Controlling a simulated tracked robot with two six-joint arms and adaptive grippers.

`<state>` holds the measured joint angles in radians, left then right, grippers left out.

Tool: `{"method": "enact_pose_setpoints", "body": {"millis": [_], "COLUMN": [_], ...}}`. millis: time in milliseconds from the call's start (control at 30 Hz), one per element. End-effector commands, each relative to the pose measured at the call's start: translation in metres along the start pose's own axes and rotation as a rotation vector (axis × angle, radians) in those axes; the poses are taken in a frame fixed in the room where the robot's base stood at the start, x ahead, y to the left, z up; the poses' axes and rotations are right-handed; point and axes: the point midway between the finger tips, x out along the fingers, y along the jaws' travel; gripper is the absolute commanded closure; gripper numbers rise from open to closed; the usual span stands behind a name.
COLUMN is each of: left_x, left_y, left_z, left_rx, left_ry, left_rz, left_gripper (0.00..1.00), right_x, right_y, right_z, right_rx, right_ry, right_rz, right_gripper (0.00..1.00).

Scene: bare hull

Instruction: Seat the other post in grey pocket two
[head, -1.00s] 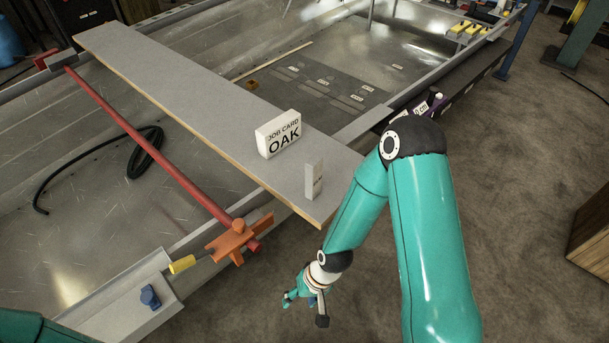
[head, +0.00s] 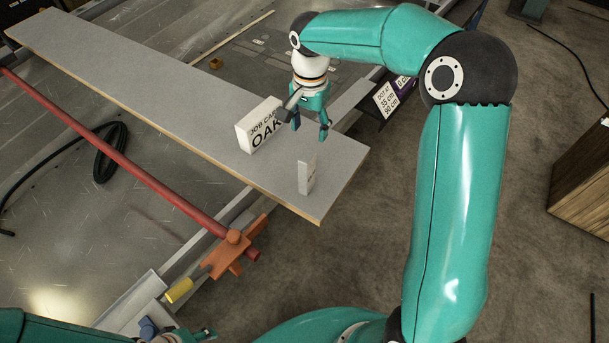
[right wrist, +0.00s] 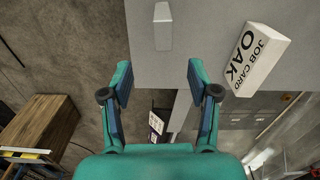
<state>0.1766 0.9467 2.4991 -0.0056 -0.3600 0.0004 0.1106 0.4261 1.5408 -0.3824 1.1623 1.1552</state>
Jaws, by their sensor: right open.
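A small pale upright block (head: 307,175), which looks like the post, stands near the front end of the grey board (head: 160,95). It also shows in the right wrist view (right wrist: 163,27), beyond the fingertips. My right gripper (head: 310,124) is open and empty, above the board's right edge, behind the block and apart from it; its fingers spread wide in the right wrist view (right wrist: 160,70). The dark panel (head: 262,50) in the hull is partly hidden by my right arm; I cannot make out pocket two. A bit of my left gripper (head: 205,334) shows at the bottom edge.
A white OAK job card block (head: 256,128) stands on the board just left of my right gripper. A red bar (head: 120,155) with an orange clamp (head: 235,252) runs along the left. A black cable coil (head: 108,155) lies in the hull.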

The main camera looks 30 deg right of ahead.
Motion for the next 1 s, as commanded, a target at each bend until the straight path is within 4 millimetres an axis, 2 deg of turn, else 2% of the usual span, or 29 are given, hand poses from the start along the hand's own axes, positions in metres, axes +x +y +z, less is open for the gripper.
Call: {"method": "enact_pose_setpoints", "body": {"millis": [100, 300, 567, 833, 1000], "left_x": [0.000, -0.002, -0.004, -0.012, -0.013], "left_y": [0.000, 0.001, 0.001, 0.004, 0.005], "left_z": [0.000, 0.000, 0.000, 0.000, 0.000], "left_rx": [0.000, 0.000, 0.000, 0.000, 0.000], "left_ry": [0.000, 0.000, 0.000, 0.001, 0.001], "left_rz": [0.000, 0.000, 0.000, 0.000, 0.000], "left_gripper": [0.60, 0.60, 0.60, 0.60, 0.60], "right_x": [0.029, 0.064, 0.081, 0.116, 0.128], "right_y": [0.000, -0.001, -0.002, -0.006, -0.006], "right_z": [0.001, 0.001, 0.001, 0.001, 0.002], "right_rx": [-0.001, -0.003, -0.004, -0.004, -0.004], "right_ry": [-0.004, -0.003, -0.002, -0.004, -0.003], "right_rz": [0.004, 0.003, 0.001, 0.002, -0.001], "right_gripper": [0.40, 0.40, 0.40, 0.40, 0.40]}}
